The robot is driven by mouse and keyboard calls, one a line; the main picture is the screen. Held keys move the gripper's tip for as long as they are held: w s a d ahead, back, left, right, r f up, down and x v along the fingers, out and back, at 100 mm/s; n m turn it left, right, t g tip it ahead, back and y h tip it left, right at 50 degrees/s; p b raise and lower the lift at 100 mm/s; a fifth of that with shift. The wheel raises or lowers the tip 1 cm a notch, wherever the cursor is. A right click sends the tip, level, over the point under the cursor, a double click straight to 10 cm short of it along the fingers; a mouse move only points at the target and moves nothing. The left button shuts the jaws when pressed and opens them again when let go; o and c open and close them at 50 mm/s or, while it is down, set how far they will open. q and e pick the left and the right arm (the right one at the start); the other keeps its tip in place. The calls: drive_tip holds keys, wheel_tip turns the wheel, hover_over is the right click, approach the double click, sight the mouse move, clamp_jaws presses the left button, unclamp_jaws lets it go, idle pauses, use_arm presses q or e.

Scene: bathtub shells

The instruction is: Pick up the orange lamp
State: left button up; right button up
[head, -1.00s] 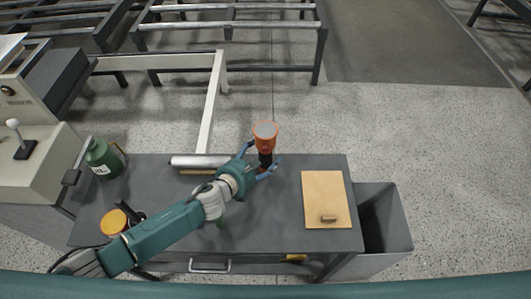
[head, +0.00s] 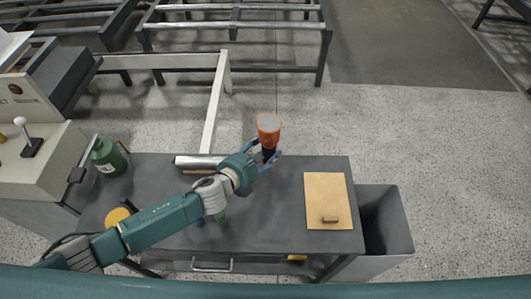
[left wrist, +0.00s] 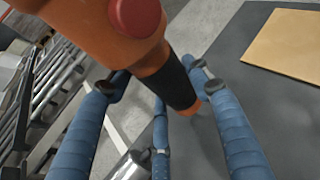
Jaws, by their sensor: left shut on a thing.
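The orange lamp (head: 268,123) is near the far edge of the dark table (head: 270,225), with its pale lens end up and its black handle down. My left gripper (head: 265,154) is shut on the black handle. In the left wrist view, the lamp's orange head (left wrist: 100,30) fills the upper left and its black handle (left wrist: 172,82) runs down between the blue fingers to an orange tip. The lamp appears to be held above the tabletop, but its exact height is hard to tell. My right gripper is not in view.
A tan board (head: 326,190) with a small block lies on the right of the table. A grey bin (head: 395,240) stands beside it. A silver roll (head: 195,161) lies left of the gripper. A green canister (head: 108,158) and a yellow round item (head: 117,217) are further left.

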sight(260, 138)
use_arm(q)
wheel_tip(260, 138, up, 17)
drive_tip(key=shift+f+p, duration=0.15)
drive_tip(key=shift+p, duration=0.45)
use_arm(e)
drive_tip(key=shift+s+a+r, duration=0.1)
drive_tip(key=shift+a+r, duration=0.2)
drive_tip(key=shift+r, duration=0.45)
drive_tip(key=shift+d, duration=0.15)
use_arm(q)
drive_tip(key=shift+f+b, duration=0.5)
drive_tip(key=shift+f, duration=0.3)
drive_tip(key=shift+f+b, duration=1.3)
drive_tip(key=shift+f, duration=0.95)
drive_tip(key=shift+f+b, duration=0.9)
drive_tip(key=shift+f, duration=0.6)
drive_tip(key=shift+f+b, duration=3.05)
drive_tip(key=shift+f, duration=2.1)
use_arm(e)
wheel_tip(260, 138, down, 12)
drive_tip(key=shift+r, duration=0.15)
use_arm(q)
drive_tip(key=shift+s+f, duration=0.1)
drive_tip(key=shift+f, duration=0.15)
drive_tip(key=shift+f, duration=0.1)
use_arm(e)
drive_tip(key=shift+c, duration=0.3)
